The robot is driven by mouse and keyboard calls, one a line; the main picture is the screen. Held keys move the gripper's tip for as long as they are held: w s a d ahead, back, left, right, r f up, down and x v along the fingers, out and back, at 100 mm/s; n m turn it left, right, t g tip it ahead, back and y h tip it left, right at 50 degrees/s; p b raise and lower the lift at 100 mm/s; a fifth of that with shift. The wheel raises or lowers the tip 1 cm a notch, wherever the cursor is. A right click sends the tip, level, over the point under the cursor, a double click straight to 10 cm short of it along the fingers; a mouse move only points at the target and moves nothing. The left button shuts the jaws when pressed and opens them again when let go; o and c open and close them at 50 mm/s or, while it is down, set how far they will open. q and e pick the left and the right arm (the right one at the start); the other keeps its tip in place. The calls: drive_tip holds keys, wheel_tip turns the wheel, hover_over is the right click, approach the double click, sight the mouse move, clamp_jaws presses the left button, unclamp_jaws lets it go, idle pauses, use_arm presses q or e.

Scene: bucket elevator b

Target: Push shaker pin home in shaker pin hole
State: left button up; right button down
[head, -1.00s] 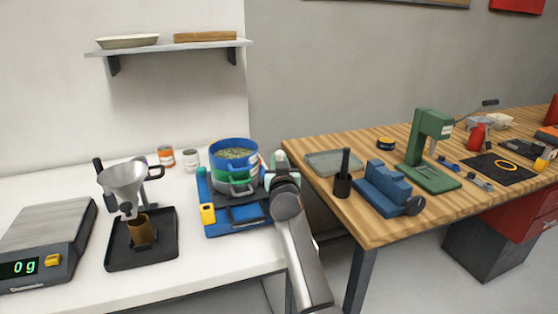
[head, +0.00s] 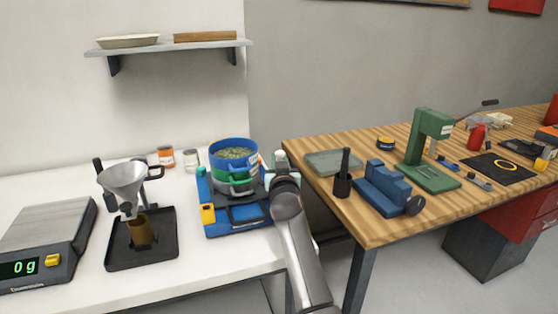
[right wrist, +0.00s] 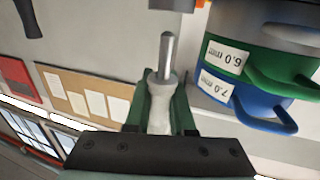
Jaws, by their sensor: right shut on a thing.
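My right gripper (right wrist: 160,112) is shut on the shaker pin (right wrist: 166,60), seen in the right wrist view. The pin has a pale grey handle between the green finger pads and a bare metal shank that points up in that view. A grey part (right wrist: 172,4) shows at the top edge, apart from the shank's tip. In the head view my right gripper (head: 281,172) is just right of the sieve shaker (head: 237,218), a blue base carrying blue, green and grey sieves (head: 233,170). I cannot make out the pin hole. My left gripper is not in view.
Left on the white bench stand a scale (head: 45,237) reading 0 g and a funnel (head: 123,180) over a black tray (head: 160,262).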

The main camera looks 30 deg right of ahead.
drive_tip(key=shift+f, duration=0.2)
drive_tip(key=shift+f+b, duration=0.35)
drive_tip(key=shift+b, duration=0.05)
drive_tip(key=shift+f+b, duration=1.55)
drive_tip(key=shift+f, duration=0.35)
drive_tip(key=c, duration=0.7)
unclamp_jaws()
